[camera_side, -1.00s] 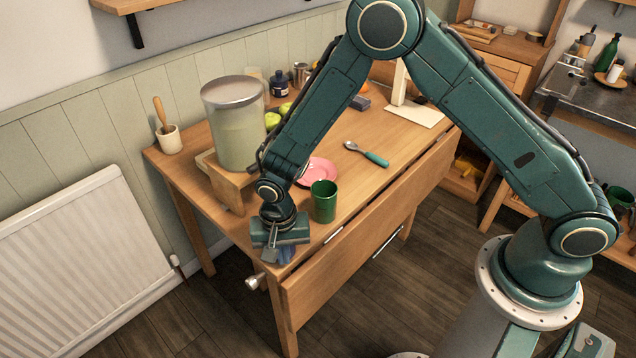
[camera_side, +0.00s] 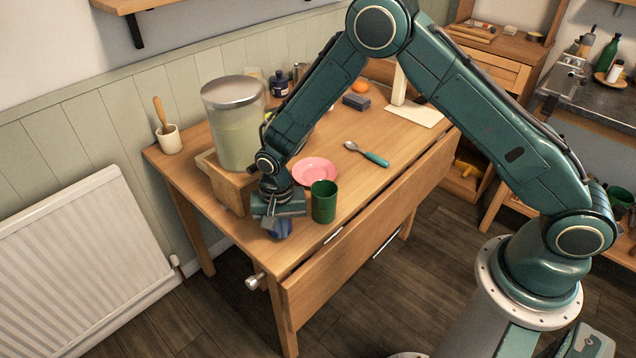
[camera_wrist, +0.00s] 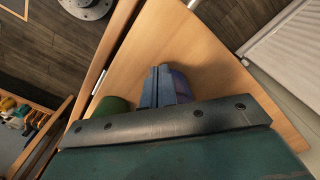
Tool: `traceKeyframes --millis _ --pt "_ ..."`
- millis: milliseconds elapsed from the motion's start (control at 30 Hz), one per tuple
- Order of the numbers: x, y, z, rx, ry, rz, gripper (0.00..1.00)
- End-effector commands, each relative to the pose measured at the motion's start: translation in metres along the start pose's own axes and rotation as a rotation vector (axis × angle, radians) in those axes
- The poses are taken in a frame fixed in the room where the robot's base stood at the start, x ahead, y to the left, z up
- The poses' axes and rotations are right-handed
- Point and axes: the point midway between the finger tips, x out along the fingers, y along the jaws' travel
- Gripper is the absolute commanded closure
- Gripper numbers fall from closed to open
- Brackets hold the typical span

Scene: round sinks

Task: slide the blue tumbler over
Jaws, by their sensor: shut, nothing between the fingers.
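The blue tumbler (camera_side: 283,231) is mostly hidden under my gripper (camera_side: 268,232) in the side view, near the table's left front corner. In the wrist view the tumbler (camera_wrist: 182,86) shows as a blue-purple shape right beside my shut fingers (camera_wrist: 158,72). My fingers are closed together with nothing between them, low over the table. They look close against the tumbler's side, but I cannot tell if they touch it.
A green cup (camera_side: 324,202) stands just right of my gripper, with a pink plate (camera_side: 315,171) behind it. A large lidded jar (camera_side: 235,130) on a wooden stand (camera_side: 232,188) is behind left. A spoon (camera_side: 368,154) lies further right. The table's front corner is bare.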

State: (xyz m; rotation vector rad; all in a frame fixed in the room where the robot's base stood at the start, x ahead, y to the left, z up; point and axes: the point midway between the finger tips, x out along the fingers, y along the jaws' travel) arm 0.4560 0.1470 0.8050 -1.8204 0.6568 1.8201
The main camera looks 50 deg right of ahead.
Motion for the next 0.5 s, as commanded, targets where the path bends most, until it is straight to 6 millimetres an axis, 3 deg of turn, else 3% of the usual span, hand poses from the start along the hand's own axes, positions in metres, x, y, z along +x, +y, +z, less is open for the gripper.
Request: traceKeyframes --millis 500 --pt "0.0 -0.001 0.011 -0.003 0.0 0.001 1.0"
